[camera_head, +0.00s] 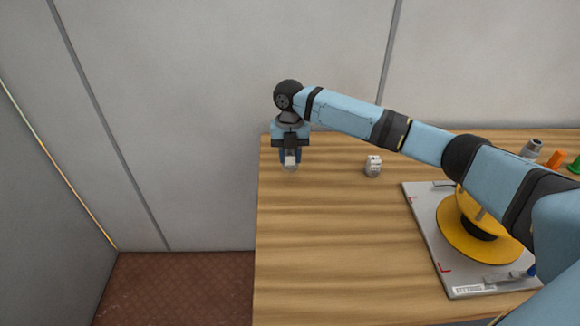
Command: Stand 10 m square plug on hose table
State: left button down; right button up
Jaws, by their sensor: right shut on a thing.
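My right gripper (290,158) points down over the far left corner of the wooden hose table (320,250). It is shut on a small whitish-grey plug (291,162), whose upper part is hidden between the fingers. I cannot tell whether the plug touches the table top. A second small light-grey plug-like piece (373,166) stands on the table to the right of the gripper, apart from it. My left gripper is not in view.
A grey board (425,215) with a yellow reel (455,240) lies at the right, partly under my right arm. A grey fitting (531,150), an orange piece (556,159) and a green piece (575,165) stand at the back right. The table's left and middle are clear. A wall (220,80) rises behind.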

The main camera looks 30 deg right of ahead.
aim_at(290, 166)
jog(key=shift+f, duration=2)
jog(key=shift+f, duration=0.1)
jog(key=o, duration=1)
jog(key=r, duration=0.4)
jog(key=w+r, duration=0.1)
jog(key=r, duration=0.3)
jog(key=r+p, duration=0.1)
jog(key=r, duration=0.3)
jog(key=shift+w+d+r, duration=0.1)
jog(key=shift+w+d, duration=0.05)
jog(key=shift+d, duration=0.15)
